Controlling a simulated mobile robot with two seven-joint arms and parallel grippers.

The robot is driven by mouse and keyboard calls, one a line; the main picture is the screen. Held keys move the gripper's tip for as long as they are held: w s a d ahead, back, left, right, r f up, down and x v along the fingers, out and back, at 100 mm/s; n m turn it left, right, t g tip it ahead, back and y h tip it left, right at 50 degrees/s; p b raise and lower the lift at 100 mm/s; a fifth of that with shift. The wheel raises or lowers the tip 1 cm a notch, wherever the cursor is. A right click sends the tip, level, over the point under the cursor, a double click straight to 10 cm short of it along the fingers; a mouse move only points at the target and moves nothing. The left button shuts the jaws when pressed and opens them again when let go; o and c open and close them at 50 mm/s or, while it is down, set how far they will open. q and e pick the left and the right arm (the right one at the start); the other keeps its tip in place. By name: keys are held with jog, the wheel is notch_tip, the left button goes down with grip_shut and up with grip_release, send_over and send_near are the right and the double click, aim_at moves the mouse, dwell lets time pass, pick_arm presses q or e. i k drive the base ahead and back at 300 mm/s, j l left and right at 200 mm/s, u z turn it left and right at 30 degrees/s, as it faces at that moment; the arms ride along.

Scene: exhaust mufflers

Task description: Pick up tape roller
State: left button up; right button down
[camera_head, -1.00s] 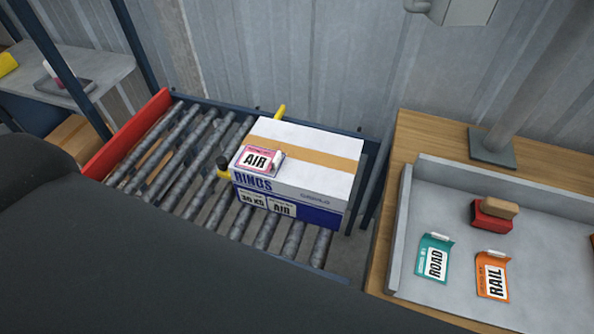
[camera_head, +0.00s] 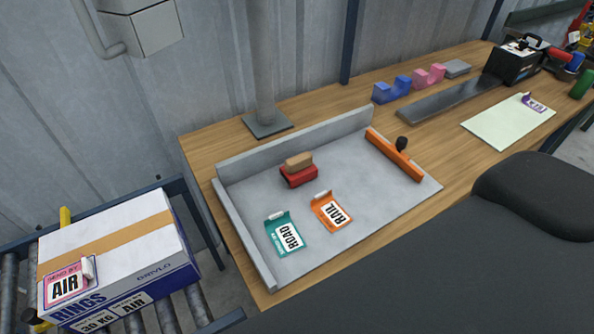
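No thing in view is clearly recognisable as the tape roller. A small red block with a tan top (camera_head: 299,170) sits in the grey tray (camera_head: 232,232) on the wooden bench. A red and blue item (camera_head: 567,58) lies at the far right end of the bench, too small to identify. Neither of my grippers shows in the view.
A white and blue box (camera_head: 130,255) with a pink AIR card (camera_head: 66,284) stands on the roller conveyor (camera_head: 168,312). The tray holds ROAD (camera_head: 286,234) and RAIL (camera_head: 332,211) cards and an orange bar (camera_head: 394,156). A black case (camera_head: 515,62) stands on the bench.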

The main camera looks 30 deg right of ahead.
aim_at(298, 170)
jog(key=k+l+z, duration=0.25)
jog(key=l+z, duration=0.2)
jog(key=l, duration=0.25)
jog(key=k+l+z, duration=0.25)
jog(key=l, duration=0.15)
jog(key=l+z, duration=0.25)
jog(key=l, duration=0.15)
